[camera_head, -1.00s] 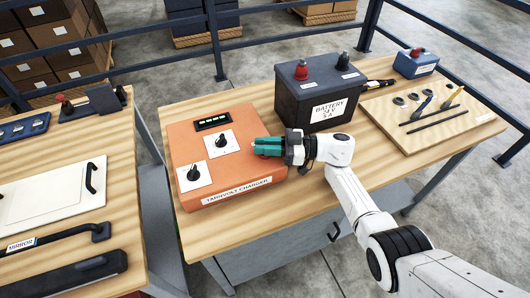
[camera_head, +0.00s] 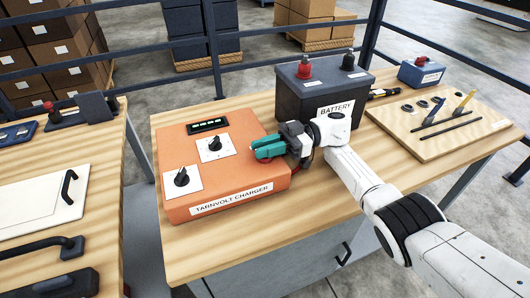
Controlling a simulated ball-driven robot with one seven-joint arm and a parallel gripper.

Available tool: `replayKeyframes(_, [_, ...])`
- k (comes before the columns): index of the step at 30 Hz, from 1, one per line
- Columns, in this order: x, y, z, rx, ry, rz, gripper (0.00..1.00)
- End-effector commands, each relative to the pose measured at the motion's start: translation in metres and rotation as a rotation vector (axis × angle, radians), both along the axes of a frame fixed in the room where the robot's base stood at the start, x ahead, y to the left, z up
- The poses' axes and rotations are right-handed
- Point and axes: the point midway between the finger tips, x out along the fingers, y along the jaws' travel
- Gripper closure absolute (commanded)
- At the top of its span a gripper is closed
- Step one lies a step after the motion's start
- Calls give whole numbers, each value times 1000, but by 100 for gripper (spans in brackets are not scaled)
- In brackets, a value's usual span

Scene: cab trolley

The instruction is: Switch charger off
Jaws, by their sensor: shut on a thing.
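The orange Tarnvolt charger (camera_head: 240,188) sits on the wooden bench top. It has two black knobs on white plates, a front-left knob (camera_head: 181,177) and a rear knob (camera_head: 214,144), with a dark display (camera_head: 207,126) behind them. My gripper (camera_head: 262,149) reaches in from the right, its teal fingers over the charger's right part. The fingers are shut on a small red part at the charger's top, mostly hidden by them. Neither black knob is touched.
A dark battery (camera_head: 322,95) with red and black terminals stands close behind my gripper. A tool board (camera_head: 440,130) and a blue box (camera_head: 420,73) are to the right. A second bench (camera_head: 100,165) is at left, and a railing runs behind.

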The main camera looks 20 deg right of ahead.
Motion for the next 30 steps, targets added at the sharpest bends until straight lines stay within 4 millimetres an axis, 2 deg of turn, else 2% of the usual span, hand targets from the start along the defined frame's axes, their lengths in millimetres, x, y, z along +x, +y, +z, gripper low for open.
replayKeyframes(12, [0,2,1,-3,-1,6,100])
replayKeyframes(13, [0,2,1,-3,-1,6,80])
replayKeyframes(19, [0,1,1,-2,-1,6,61])
replayKeyframes(26, [0,0,0,-1,0,6,61])
replayKeyframes(30, [0,-8,-1,-1,0,5,61])
